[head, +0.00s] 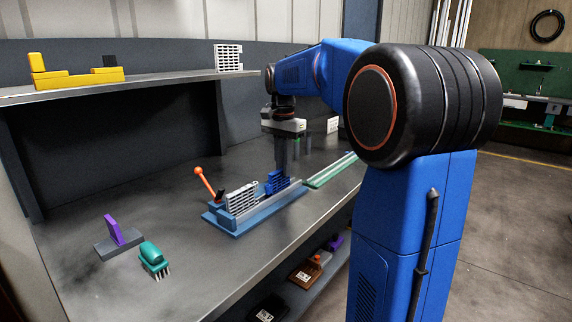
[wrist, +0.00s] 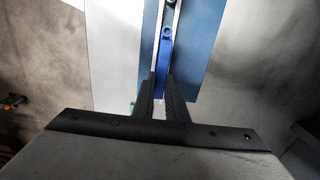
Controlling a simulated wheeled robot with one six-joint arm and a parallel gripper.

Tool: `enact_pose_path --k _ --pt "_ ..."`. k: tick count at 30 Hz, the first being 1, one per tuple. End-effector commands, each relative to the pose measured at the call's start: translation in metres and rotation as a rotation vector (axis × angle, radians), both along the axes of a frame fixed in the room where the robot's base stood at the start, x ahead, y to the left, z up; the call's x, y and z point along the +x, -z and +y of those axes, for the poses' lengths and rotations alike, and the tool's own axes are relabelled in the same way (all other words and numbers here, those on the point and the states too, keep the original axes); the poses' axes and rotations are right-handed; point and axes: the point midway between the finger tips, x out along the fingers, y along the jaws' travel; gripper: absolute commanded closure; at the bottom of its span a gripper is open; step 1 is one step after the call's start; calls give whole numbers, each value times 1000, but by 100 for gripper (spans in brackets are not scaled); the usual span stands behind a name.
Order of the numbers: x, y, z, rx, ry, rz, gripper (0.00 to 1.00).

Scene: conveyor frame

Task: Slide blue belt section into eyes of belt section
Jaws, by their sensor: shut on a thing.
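A grey-white belt section (head: 241,197) stands upright between the rails of the blue-based conveyor frame (head: 232,228). The blue belt section (head: 275,183) is upright near the right end of the rails, to the right of the grey-white one. My gripper (head: 282,170) points down and is shut on the blue section. In the wrist view, my gripper's fingers (wrist: 162,82) have the narrow blue section (wrist: 167,52) between them, in line with the rails. I cannot tell whether the two sections touch or their eyes mesh; the joint is not clear.
An orange-knobbed lever (head: 204,182) rises behind the frame's left end. A green rail (head: 330,171) lies to the right. A purple piece on a grey block (head: 115,235) and a teal brush (head: 154,259) lie at the front left. A shelf (head: 150,82) overhangs the bench's back.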

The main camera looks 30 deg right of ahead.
Motion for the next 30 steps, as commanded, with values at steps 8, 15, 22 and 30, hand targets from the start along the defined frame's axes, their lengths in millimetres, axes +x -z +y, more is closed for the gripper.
enact_pose_path --k 8,15,22,30 --pt "-6 -1 15 0 -1 -2 100" --pt "-10 0 28 0 -1 -1 100" --pt "-15 -1 40 -1 -1 -1 100" --pt "-17 -1 47 -1 0 -1 78"
